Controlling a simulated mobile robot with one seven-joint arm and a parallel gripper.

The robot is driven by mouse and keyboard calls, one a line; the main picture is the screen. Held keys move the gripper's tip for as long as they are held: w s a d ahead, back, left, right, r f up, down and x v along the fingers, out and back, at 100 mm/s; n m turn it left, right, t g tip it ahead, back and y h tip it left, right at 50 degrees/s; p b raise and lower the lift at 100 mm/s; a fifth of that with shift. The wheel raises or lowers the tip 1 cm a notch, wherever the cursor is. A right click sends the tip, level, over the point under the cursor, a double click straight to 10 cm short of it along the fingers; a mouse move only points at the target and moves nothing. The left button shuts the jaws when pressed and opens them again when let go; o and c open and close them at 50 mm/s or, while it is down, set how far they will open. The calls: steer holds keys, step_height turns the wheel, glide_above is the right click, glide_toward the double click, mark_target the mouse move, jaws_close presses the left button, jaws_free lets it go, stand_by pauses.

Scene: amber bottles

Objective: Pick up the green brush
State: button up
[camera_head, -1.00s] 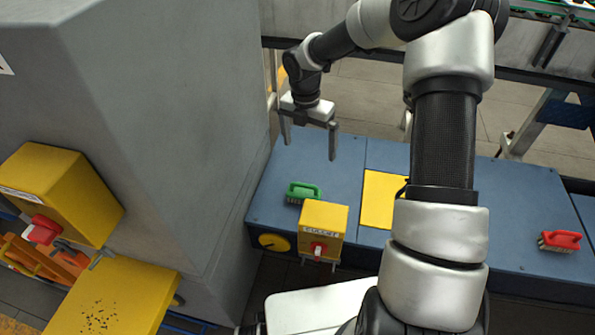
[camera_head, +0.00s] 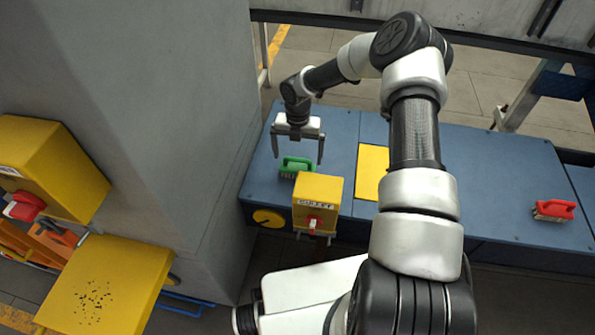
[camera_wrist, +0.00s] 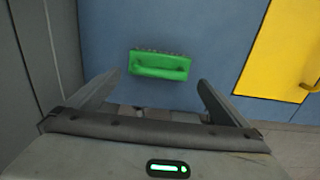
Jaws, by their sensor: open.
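The green brush (camera_head: 297,167) lies on the blue bench top (camera_head: 340,130), near its left end. Its green handle faces up and dark bristles show along one long side. In the wrist view the green brush (camera_wrist: 160,66) is ahead of the fingertips, midway across between them, with nothing touching it. My gripper (camera_head: 298,158) is open and empty, its fingers pointing down over the brush. In the wrist view my gripper (camera_wrist: 158,80) shows both fingers spread wider than the brush is long.
A yellow box with a red switch (camera_head: 318,202) stands just in front of the brush. A tall grey cabinet (camera_head: 180,110) rises to the left. A yellow panel (camera_head: 371,172) is set in the bench, and a red brush (camera_head: 554,210) lies far right.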

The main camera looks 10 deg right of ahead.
mark_target(297, 161)
steer(key=shift+w+f+b, duration=0.2)
steer(key=shift+f+b, duration=0.2)
steer(key=shift+f, duration=0.95)
steer(key=shift+w+f+b, duration=0.15)
steer(key=shift+f+b, duration=0.2)
steer(key=shift+f, duration=1)
steer(key=c, duration=0.8)
